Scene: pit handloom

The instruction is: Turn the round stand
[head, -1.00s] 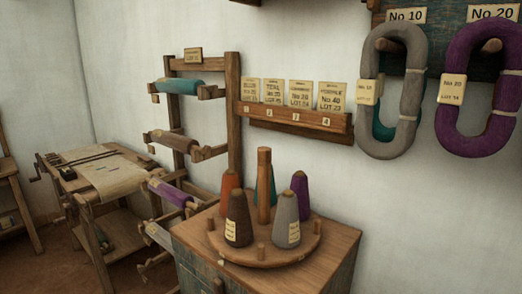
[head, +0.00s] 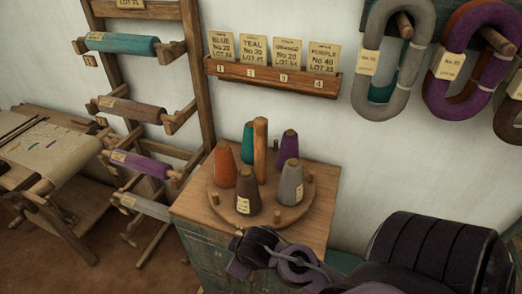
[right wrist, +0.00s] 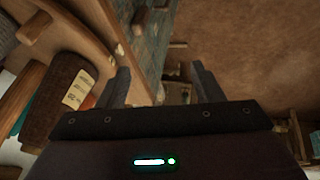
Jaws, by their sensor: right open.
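The round stand (head: 293,212) is a wooden turntable on a cabinet, with a centre post (head: 260,148) and short pegs around its rim. It carries upright yarn cones: orange (head: 224,166), teal (head: 248,140), purple (head: 287,148), grey (head: 289,184) and brown (head: 247,191). My right gripper (head: 240,242) is low at the stand's front edge in the head view, partly hidden by its own wrist. In the right wrist view its fingers (right wrist: 162,82) are apart with nothing between them. The brown cone (right wrist: 68,95) and the stand's edge (right wrist: 92,28) lie left of them. My left gripper is out of view.
The cabinet top (head: 190,205) is bare around the stand. A rack of yarn rollers (head: 130,108) stands close on the left. A label shelf (head: 275,78) and hanging skeins (head: 390,75) are on the wall behind. A work table (head: 40,150) is far left.

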